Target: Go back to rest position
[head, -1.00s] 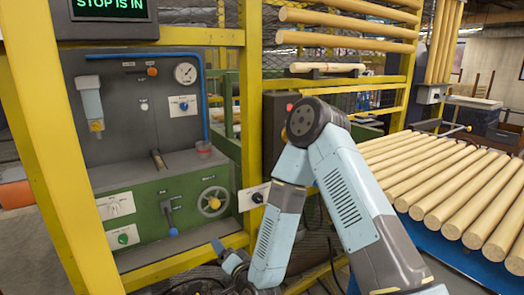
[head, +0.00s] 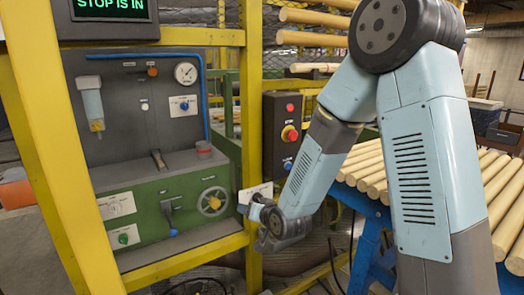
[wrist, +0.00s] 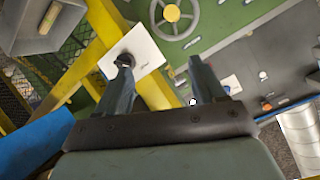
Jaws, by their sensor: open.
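My gripper (head: 246,204) is at the end of my folded arm, low in front of the yellow frame in the head view. It is beside a white plate (head: 262,189) with a dark knob, partly hidden by the gripper. In the wrist view my gripper (wrist: 163,86) has its two fingers apart with nothing between them. The left finger's tip overlaps the black knob (wrist: 125,60) on the white plate (wrist: 146,50); I cannot tell whether they touch.
A yellow frame (head: 251,110) stands close to my arm. Behind it is a green cabinet with a handwheel (head: 213,201) and a blue-tipped lever (head: 172,231). A dark button box (head: 283,140) hangs on the frame. Wooden rods (head: 505,190) lie on a blue-framed rack at right.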

